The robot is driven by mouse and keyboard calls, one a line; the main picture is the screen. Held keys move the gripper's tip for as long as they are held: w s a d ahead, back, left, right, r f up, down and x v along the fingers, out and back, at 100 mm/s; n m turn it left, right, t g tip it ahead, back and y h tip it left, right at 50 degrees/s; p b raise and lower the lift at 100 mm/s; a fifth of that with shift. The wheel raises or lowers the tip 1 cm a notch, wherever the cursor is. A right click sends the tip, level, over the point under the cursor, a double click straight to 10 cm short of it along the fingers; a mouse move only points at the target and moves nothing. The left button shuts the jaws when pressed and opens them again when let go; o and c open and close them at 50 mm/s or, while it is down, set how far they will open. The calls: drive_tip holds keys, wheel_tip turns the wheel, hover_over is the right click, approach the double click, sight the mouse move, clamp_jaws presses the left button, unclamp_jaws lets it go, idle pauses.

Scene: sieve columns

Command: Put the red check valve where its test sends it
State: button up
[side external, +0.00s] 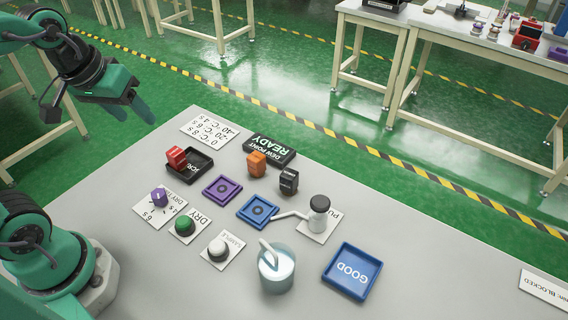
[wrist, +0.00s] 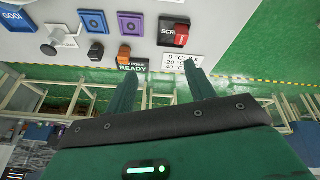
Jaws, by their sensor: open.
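The red check valve (side external: 176,158) is a small red block with a dark part. It rests at the left side of the black tray (side external: 203,172), whose lettering begins "SCR" in the wrist view; the valve also shows there (wrist: 181,37). I cannot tell whether it lies flat on the tray floor or leans on the rim. My gripper (side external: 132,111) is raised beyond the table's left edge, apart from the valve. In the wrist view its two fingers (wrist: 163,77) are spread with nothing between them. The dew point sign (side external: 270,150) reads READY. A blue GOOD tray (side external: 370,285) stands at the right, empty.
An orange block (side external: 257,163) and a black block (side external: 289,180) stand by the sign. Purple (side external: 208,189) and blue (side external: 243,211) pads, a purple dial (side external: 160,196), green (side external: 185,224) and white (side external: 218,247) buttons, a capped cylinder (side external: 319,215) and a liquid-filled beaker (side external: 276,275) occupy the middle.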

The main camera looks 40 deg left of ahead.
drive_tip(key=s+m, duration=0.2)
drive_tip(key=d+m+t, duration=0.1)
drive_tip(key=shift+s+r+m, duration=0.35)
drive_tip(key=shift+s+m, duration=0.05)
